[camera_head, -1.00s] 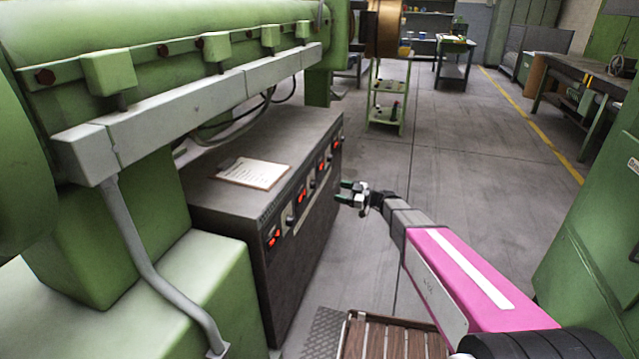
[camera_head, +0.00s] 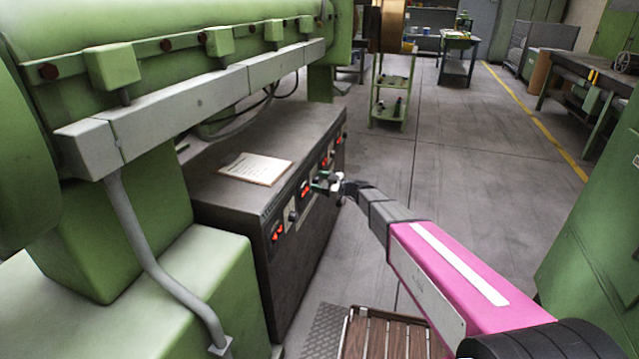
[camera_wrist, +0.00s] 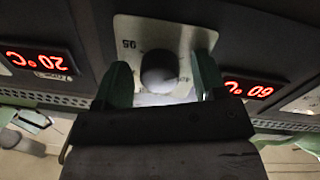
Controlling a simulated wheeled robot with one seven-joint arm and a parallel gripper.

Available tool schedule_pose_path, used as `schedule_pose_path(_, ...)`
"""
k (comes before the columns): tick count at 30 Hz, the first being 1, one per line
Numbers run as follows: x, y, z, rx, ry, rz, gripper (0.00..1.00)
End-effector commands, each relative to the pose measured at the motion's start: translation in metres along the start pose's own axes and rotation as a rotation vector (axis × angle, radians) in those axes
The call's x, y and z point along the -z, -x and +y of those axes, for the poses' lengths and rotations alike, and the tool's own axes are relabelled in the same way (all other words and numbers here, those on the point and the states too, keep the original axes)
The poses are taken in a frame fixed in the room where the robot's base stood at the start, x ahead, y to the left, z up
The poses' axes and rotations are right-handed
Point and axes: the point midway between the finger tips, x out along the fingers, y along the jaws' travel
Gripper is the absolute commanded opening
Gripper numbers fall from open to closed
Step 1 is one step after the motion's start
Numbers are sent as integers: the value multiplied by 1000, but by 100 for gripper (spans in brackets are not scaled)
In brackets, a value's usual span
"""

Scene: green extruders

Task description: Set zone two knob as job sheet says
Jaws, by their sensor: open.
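My gripper (camera_head: 323,182) is at the front panel of the dark control cabinet (camera_head: 296,262). In the wrist view my gripper (camera_wrist: 162,80) is open, with one green finger on each side of a round dark knob (camera_wrist: 160,70). Gaps show between the fingers and the knob. The knob sits on a pale dial plate (camera_wrist: 130,30) with an upside-down 95; its pointer is not clear. Upside-down red displays read 20 °C (camera_wrist: 38,58) on the left and 60 °C (camera_wrist: 250,89) on the right. The zone label is too blurred to read. The job sheet (camera_head: 256,168) lies on the cabinet top, its text unreadable.
Another knob (camera_head: 293,216) and red display (camera_head: 277,233) are nearer on the panel. The green extruder (camera_head: 170,60) with its grey duct (camera_head: 190,99) stands on the left. A slatted wooden platform (camera_head: 385,335) is on the floor. Open floor lies right of the cabinet.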

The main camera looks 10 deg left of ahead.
Motion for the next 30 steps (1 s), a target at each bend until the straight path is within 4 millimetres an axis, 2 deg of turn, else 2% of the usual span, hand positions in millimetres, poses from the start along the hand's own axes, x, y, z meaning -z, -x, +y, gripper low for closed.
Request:
schedule_pose_path(5, 0, 0, 0, 0, 0, 0, 65)
schedule_pose_path(6, 0, 0, 0, 0, 0, 0, 58)
schedule_pose_path(8, 0, 0, 0, 0, 0, 0, 39)
schedule_pose_path(10, 0, 0, 0, 0, 0, 0, 16)
schedule_pose_path(20, 0, 0, 0, 0, -24, -2, 16)
schedule_pose_path(30, 0, 1, -1, 5, -217, -13, 16)
